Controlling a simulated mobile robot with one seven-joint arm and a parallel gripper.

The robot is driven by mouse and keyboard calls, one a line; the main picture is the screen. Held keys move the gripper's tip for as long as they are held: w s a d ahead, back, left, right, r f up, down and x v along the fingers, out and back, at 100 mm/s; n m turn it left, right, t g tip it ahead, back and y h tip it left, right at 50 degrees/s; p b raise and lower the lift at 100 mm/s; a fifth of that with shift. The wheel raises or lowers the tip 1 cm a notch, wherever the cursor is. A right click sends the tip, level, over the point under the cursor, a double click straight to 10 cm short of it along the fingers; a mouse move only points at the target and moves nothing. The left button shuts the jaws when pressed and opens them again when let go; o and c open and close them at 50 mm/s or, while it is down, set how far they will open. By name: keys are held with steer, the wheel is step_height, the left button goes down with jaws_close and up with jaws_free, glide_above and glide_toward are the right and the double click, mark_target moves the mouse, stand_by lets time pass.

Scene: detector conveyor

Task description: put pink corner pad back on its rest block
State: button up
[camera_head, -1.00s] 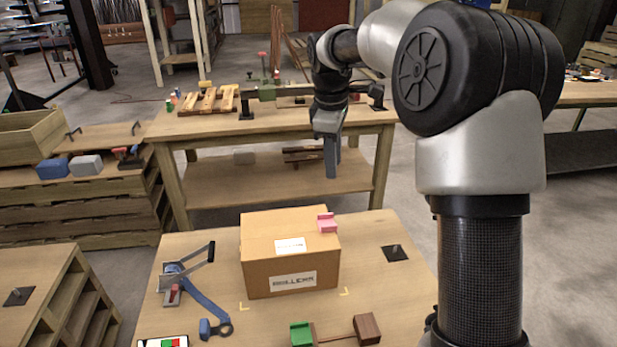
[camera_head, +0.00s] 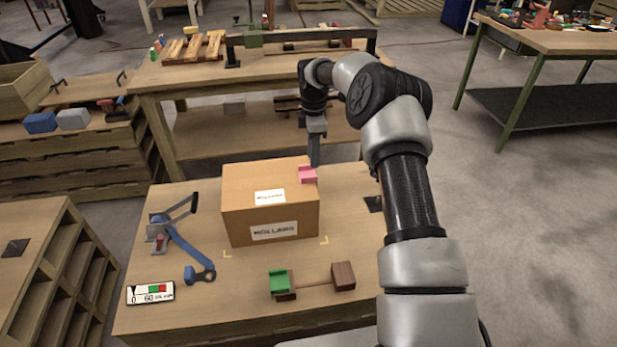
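The pink corner pad (camera_head: 307,175) sits on the top right edge of the cardboard box (camera_head: 243,210). The box stands on the near wooden table. My gripper (camera_head: 315,156) points down just behind and above the pink pad, seen side-on. I cannot tell whether it touches the pad or whether its fingers are apart. A bare brown block (camera_head: 343,275) stands at the front of the table, joined by a thin strip to another brown block (camera_head: 286,296). A green pad (camera_head: 278,281) sits on that second block.
A blue lever tool (camera_head: 188,246) lies left of the box. A dark plate (camera_head: 374,204) lies right of the box. The tabletop between box and brown blocks is clear.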

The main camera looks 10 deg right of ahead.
mark_target(310, 177)
steer(key=f, duration=0.8)
steer(key=shift+w+a+b, duration=0.15)
steer(key=shift+a+b, duration=0.2)
steer(key=shift+b, duration=0.05)
steer(key=shift+r, duration=0.1)
jaws_close()
